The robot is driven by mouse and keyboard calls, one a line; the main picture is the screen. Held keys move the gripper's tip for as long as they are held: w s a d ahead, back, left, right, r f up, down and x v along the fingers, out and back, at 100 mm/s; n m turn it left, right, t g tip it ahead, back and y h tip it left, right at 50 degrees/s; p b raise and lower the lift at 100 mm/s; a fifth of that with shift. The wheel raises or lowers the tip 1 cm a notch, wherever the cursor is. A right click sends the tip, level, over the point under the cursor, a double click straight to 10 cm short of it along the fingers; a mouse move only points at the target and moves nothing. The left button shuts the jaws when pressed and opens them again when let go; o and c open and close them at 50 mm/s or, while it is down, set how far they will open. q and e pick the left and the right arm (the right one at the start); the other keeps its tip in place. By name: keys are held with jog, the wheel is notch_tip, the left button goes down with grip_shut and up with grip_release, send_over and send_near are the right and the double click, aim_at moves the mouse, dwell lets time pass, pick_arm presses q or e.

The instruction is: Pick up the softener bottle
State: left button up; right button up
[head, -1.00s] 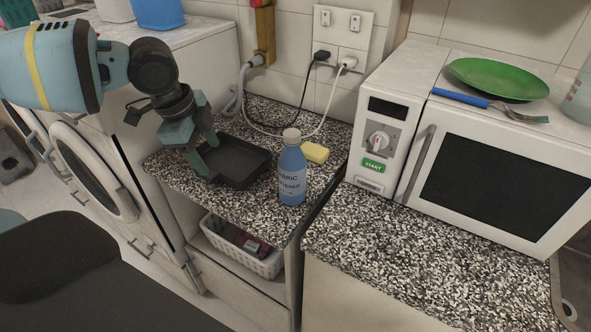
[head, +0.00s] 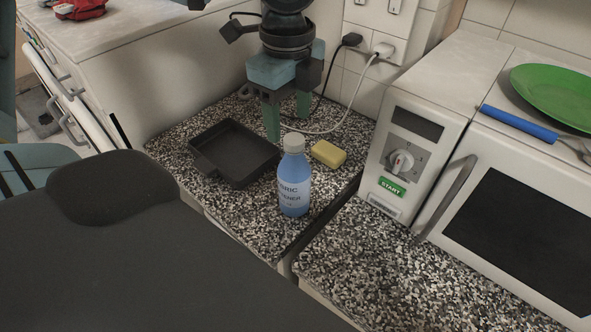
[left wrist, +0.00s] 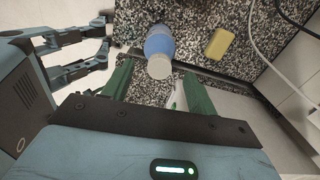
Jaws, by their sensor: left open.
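The softener bottle (head: 294,185) is blue with a pale cap and dark lettering. It stands upright on the speckled counter. My left gripper (head: 288,122) is open and empty, fingers pointing down, behind and above the bottle and apart from it. In the left wrist view the bottle (left wrist: 160,43) shows cap-first, beyond and between the green fingers of the left gripper (left wrist: 158,90). The head view does not show the right gripper.
A black square tray (head: 234,153) lies left of the bottle. A yellow sponge (head: 328,154) lies just behind it to the right. A white cable (head: 355,100) runs behind. A microwave (head: 455,150) stands at right, with a green plate (head: 555,92) on top. Counter in front is clear.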

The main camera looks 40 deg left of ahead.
aim_at(294, 139)
pick_arm(q)
jog(key=shift+f, duration=0.35)
jog(key=shift+d+f, duration=0.1)
jog(key=shift+f, duration=0.1)
jog(key=f, duration=0.4)
jog(key=shift+d+f, duration=0.1)
jog(key=shift+d, duration=0.3)
jog(key=shift+f, duration=0.35)
pick_arm(e)
jog(key=shift+w+a+r, duration=0.1)
jog(key=shift+w+r, duration=0.45)
jog(key=shift+w, duration=0.3)
jog(key=shift+f, duration=0.1)
pick_arm(q)
jog(key=c, duration=1.2)
grip_shut()
pick_arm(e)
jog(key=shift+s, duration=0.25)
